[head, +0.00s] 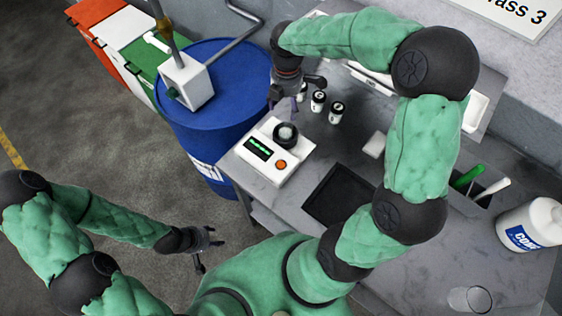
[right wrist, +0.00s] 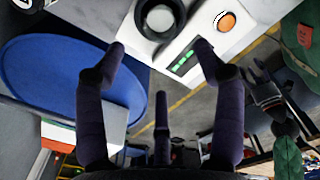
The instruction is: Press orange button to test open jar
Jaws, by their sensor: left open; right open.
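The white tester (head: 272,153) stands on the near left corner of the grey bench, with a lit green display. Its orange button (head: 281,165) sits at the front right; it also shows in the right wrist view (right wrist: 226,21). A small jar (head: 287,133) with a pale round top sits in the tester's black ring; it also shows in the right wrist view (right wrist: 158,17). My right gripper (head: 283,106) is open and empty, just behind the tester, and its fingers are apart from the button. My left gripper (head: 212,241) is open and empty, low left of the bench.
Several small black-and-white jars (head: 318,101) stand behind the tester. A blue drum (head: 222,85) with a white box (head: 187,82) on it is left of the bench. A dark square tray (head: 340,194) lies right of the tester. A white bottle (head: 530,224) stands far right.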

